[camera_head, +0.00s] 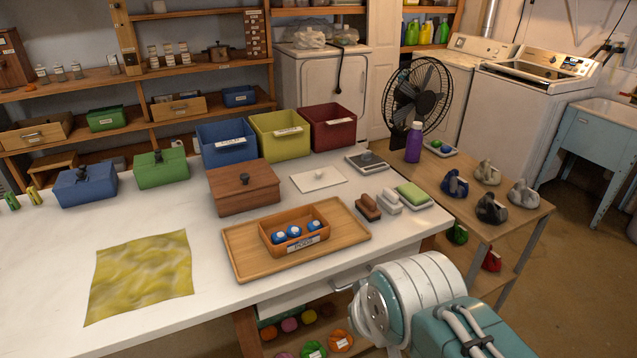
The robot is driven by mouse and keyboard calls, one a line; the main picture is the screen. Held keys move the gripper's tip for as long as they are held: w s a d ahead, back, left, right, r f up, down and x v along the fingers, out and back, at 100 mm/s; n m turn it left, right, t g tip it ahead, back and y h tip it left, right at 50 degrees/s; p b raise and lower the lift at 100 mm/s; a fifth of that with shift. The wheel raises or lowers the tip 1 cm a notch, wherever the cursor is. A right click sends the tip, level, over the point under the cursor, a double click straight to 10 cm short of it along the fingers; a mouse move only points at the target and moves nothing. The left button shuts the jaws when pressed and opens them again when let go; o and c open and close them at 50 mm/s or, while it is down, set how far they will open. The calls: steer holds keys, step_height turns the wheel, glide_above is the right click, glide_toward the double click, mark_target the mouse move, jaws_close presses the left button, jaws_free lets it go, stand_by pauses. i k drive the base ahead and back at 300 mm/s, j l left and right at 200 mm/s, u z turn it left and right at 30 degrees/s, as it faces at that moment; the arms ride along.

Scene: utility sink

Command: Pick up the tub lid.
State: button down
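A flat, white, square lid with a small knob (318,179) lies on the white table (215,290), and it looks like the tub lid. It lies flat, apart from the things around it, between the brown lidded box and the small scale. An open wooden tub (266,240) with blue balls and a label stands on a wooden tray (345,240) in front of it. My arm shows at the bottom right, at the table's front edge, well away from the lid. My gripper's fingers are out of view.
A brown lidded box (244,188) stands left of the lid. Blue, yellow (280,133) and red open bins stand behind it. A yellow cloth (140,275) lies at the left.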

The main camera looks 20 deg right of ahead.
mark_target(328, 177)
steer(key=i+l, duration=0.3)
steer(key=i, duration=0.15)
steer(key=i+l+z, duration=0.1)
steer(key=i+l, duration=0.2)
steer(key=i, duration=0.1)
